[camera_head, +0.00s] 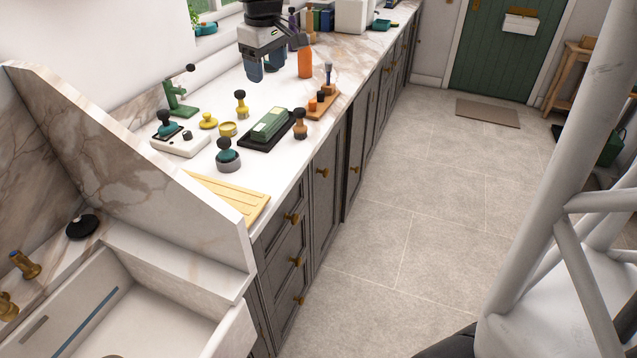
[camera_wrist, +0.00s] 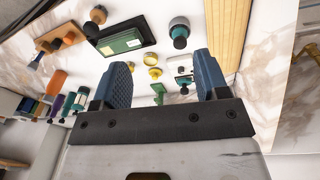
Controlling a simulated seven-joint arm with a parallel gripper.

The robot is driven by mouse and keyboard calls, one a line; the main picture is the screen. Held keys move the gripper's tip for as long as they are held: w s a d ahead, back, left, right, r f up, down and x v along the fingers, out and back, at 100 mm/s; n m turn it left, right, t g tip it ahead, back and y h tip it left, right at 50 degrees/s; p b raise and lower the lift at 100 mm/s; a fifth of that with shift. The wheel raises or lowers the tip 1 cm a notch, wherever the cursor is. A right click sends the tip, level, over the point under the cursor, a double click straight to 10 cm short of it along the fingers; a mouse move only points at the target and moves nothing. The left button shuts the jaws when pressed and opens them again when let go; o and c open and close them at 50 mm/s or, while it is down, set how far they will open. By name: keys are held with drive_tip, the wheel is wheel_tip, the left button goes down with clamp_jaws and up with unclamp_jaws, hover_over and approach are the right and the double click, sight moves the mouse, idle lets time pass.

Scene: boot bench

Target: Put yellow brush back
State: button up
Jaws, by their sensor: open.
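The yellow brush, with a dark round knob on top, appears to be the upright yellow piece (camera_head: 241,104) on the marble counter. A round yellow tin (camera_head: 227,129) and a low yellow lid-like piece (camera_head: 208,121) stand in front of it; two round yellow pieces show in the wrist view, one of them here (camera_wrist: 150,58). My gripper (camera_head: 264,66) is above the counter behind the yellow brush, apart from it. Its blue fingers (camera_wrist: 162,85) are spread with nothing between them.
A dark tray with a green box (camera_head: 270,125), a brown dauber (camera_head: 300,124), a grey tin with a knobbed brush (camera_head: 228,155), a white base (camera_head: 181,141) and a green stand (camera_head: 178,100) crowd round. An orange bottle (camera_head: 305,63) stands right of my gripper. A wooden board (camera_head: 232,193) lies in front.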

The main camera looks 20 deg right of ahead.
drive_tip(key=s+f+m, duration=0.2)
drive_tip(key=s+f, duration=0.2)
drive_tip(key=s, duration=0.7)
drive_tip(key=s+f+m, duration=0.2)
drive_tip(key=s+f, duration=0.1)
drive_tip(key=s, duration=0.8)
drive_tip(key=s+f+m+t, duration=0.1)
drive_tip(key=s+f+m, duration=0.2)
drive_tip(key=s, duration=0.9)
drive_tip(key=shift+x, duration=0.8)
